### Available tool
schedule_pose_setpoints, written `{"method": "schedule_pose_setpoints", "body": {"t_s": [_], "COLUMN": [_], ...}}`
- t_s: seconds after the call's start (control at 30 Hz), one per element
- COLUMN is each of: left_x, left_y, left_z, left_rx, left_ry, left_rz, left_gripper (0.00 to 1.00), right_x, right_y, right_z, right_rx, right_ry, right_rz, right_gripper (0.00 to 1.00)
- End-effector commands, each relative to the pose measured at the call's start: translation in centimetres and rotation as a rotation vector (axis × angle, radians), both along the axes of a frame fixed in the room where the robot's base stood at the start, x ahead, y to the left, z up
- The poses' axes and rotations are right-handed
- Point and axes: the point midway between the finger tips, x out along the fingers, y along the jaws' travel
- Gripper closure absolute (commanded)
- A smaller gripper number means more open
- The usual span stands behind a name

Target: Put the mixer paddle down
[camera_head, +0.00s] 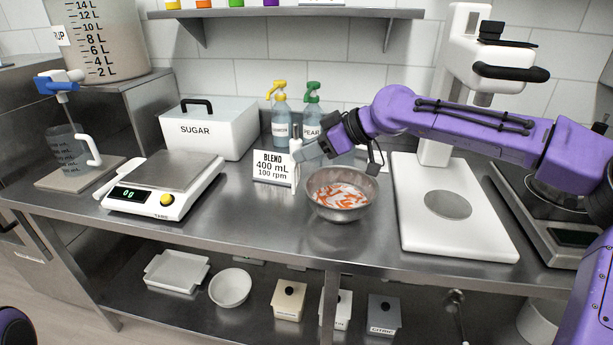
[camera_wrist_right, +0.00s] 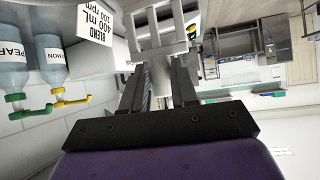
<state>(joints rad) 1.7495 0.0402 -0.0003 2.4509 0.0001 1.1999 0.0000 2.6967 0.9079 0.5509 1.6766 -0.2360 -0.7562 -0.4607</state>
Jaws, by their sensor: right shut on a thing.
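My right gripper (camera_head: 308,152) reaches in from the right and is shut on the mixer paddle (camera_head: 296,174), a pale upright piece. It holds the paddle above the counter, just left of and behind the steel bowl (camera_head: 325,210). In the right wrist view the paddle (camera_wrist_right: 158,22) shows as a light grey frame beyond the fingers (camera_wrist_right: 160,68). The paddle's lower end is close to the BLEND card; I cannot tell if it touches anything. The bowl holds orange and white pieces. My left gripper is not in view.
The BLEND card (camera_head: 272,167) stands behind the paddle, with yellow- and green-topped spray bottles (camera_head: 281,122) further back. A scale (camera_head: 165,185) and the SUGAR box (camera_head: 205,132) are left. A white mixer stand (camera_head: 455,220) is right. The counter between scale and bowl (camera_head: 250,215) is clear.

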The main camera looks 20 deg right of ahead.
Motion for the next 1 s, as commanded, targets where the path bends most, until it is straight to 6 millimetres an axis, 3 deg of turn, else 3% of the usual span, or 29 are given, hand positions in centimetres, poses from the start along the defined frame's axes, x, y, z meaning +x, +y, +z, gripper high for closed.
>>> {"method": "schedule_pose_setpoints", "body": {"t_s": [0.17, 0.4, 0.57, 0.73, 1.0], "left_x": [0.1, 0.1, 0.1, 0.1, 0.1], "left_y": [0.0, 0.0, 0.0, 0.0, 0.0], "left_z": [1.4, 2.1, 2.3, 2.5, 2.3], "left_rx": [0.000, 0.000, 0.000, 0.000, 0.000], "left_ry": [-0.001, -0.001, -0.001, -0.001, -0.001], "left_rz": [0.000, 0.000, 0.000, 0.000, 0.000], "left_gripper": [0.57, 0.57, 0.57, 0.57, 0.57], "right_x": [3.9, 7.5, 8.5, 8.5, 8.5], "right_y": [-0.8, -1.2, -1.3, -1.4, -1.4], "right_z": [-1.6, -6.3, -7.6, -10.3, -10.7], "right_rx": [0.001, 0.001, 0.001, 0.002, 0.000], "right_ry": [0.004, 0.002, 0.001, 0.001, -0.003], "right_rz": [-0.006, -0.006, -0.004, -0.006, -0.005], "right_gripper": [1.00, 1.00, 1.00, 1.00, 1.00]}}
